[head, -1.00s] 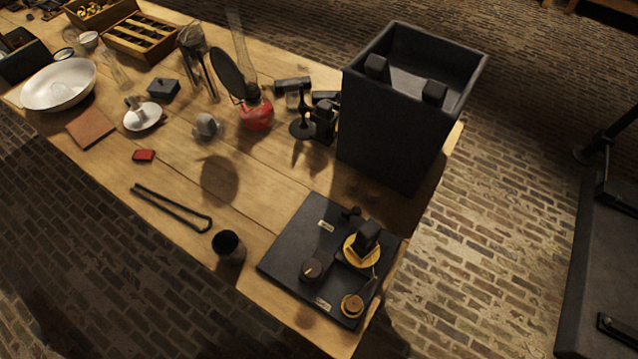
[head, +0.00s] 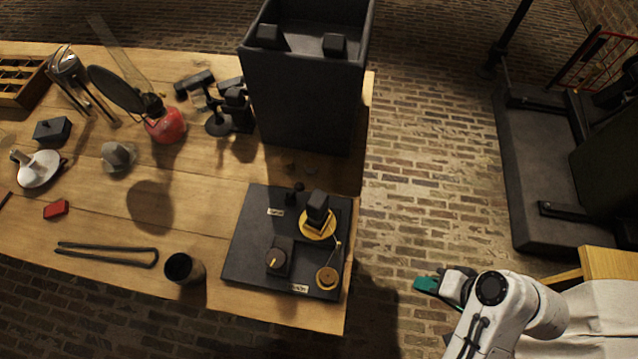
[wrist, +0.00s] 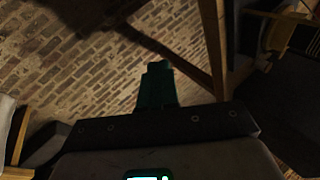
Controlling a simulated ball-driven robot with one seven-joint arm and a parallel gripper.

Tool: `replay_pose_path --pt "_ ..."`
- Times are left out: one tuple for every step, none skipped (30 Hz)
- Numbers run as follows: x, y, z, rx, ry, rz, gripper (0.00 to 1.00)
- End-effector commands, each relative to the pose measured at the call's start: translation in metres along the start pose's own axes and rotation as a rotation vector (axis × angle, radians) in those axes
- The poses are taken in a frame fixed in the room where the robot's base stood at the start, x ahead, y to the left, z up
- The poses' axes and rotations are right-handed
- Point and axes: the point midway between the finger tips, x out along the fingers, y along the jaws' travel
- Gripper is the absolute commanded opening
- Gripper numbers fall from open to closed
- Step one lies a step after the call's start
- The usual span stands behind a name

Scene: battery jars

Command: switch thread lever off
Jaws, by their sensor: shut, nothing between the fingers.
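A dark board (head: 245,235) lies on the right end of the wooden table. It bears a small black lever (head: 294,195) beside a pale label at its back edge, a square knob (head: 279,258) with a pale pointer line, a black block on a brass disc (head: 318,222), and a brass round piece (head: 327,277). The label lettering is too small to read, so I cannot tell which part is the thread lever. My gripper (head: 426,284) has green fingers, shut and empty, off to the right of the board and apart from it. They also show in the wrist view (wrist: 158,80).
A tall dark open box (head: 305,105) stands behind the board. A dark cup (head: 183,268) and a bent black rod (head: 107,254) lie left of it. A red flask (head: 165,126) and stands are farther back. Brick floor is clear between the table and the dark platform (head: 545,215).

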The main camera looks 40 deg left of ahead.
Motion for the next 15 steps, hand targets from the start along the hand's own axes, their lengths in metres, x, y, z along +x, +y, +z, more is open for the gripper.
replay_pose_path --pt "0.007 -0.021 -0.026 -0.045 -0.025 -0.055 0.00" --pt "0.011 -0.035 -0.037 -0.067 -0.043 -0.090 0.00" --pt "0.014 -0.053 -0.051 -0.095 -0.070 -0.133 0.00" --pt "0.015 -0.066 -0.061 -0.116 -0.090 -0.164 0.00" --pt "0.016 -0.080 -0.071 -0.137 -0.111 -0.192 0.00" --pt "0.017 -0.097 -0.082 -0.160 -0.141 -0.229 0.00" --pt "0.016 -0.110 -0.089 -0.179 -0.164 -0.254 0.00" --pt "0.015 -0.122 -0.096 -0.195 -0.186 -0.278 0.00" --pt "0.013 -0.137 -0.104 -0.213 -0.215 -0.305 0.00" --pt "0.012 -0.147 -0.109 -0.225 -0.235 -0.325 0.00" --pt "0.010 -0.157 -0.114 -0.237 -0.255 -0.342 0.00" --pt "0.007 -0.168 -0.119 -0.249 -0.278 -0.361 0.00" --pt "0.005 -0.176 -0.122 -0.257 -0.294 -0.374 0.00" --pt "0.003 -0.183 -0.125 -0.264 -0.308 -0.385 0.00" --pt "0.000 -0.191 -0.128 -0.271 -0.325 -0.398 0.00"
